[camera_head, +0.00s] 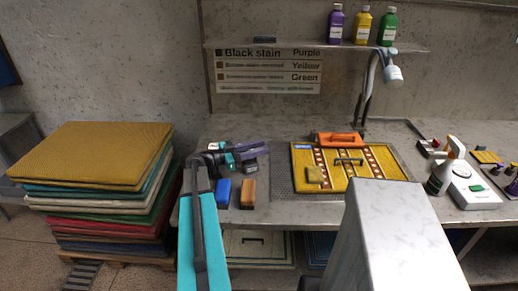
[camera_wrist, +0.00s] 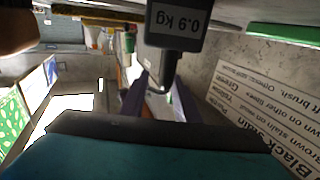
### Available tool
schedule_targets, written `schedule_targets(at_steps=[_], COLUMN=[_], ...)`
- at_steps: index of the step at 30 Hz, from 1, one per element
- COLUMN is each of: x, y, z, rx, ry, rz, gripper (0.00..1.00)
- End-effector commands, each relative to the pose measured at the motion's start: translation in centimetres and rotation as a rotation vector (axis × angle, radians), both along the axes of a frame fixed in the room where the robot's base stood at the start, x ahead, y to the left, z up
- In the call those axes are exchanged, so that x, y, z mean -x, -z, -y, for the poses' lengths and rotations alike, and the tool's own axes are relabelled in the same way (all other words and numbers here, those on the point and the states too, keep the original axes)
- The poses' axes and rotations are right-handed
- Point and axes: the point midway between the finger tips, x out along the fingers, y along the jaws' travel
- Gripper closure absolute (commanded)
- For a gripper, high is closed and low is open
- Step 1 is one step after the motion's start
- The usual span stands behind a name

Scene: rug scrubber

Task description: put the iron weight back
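The iron weight, a dark grey block marked 0.9 kg (camera_wrist: 178,22), fills the top middle of the wrist view, its lettering upside down. Its dark handle lies between the two purple fingers of my gripper (camera_wrist: 158,100), which appear shut on it. In the head view my gripper (camera_head: 245,149) is above the left part of the bench, with the dark weight (camera_head: 250,166) just under the fingers. I cannot tell whether the weight touches the bench. A yellow rug (camera_head: 300,160) lies on the bench to the right, with a dark-handled piece (camera_head: 349,161) on it.
Blue (camera_head: 222,191) and orange-brown (camera_head: 248,193) blocks stand on the bench below my gripper. Stacked rugs (camera_head: 90,165) stand left.

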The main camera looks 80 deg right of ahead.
Motion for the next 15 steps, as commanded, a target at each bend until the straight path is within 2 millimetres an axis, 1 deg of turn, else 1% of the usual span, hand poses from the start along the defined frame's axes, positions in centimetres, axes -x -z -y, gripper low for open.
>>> schedule_targets(at_steps=[1, 15], x=[0.23, 0.25], y=[1.41, 0.66], z=[-0.32, -0.33], rx=[-0.024, -0.025], ry=[0.005, 0.006], rz=[0.000, 0.000], gripper=[0.71, 0.71])
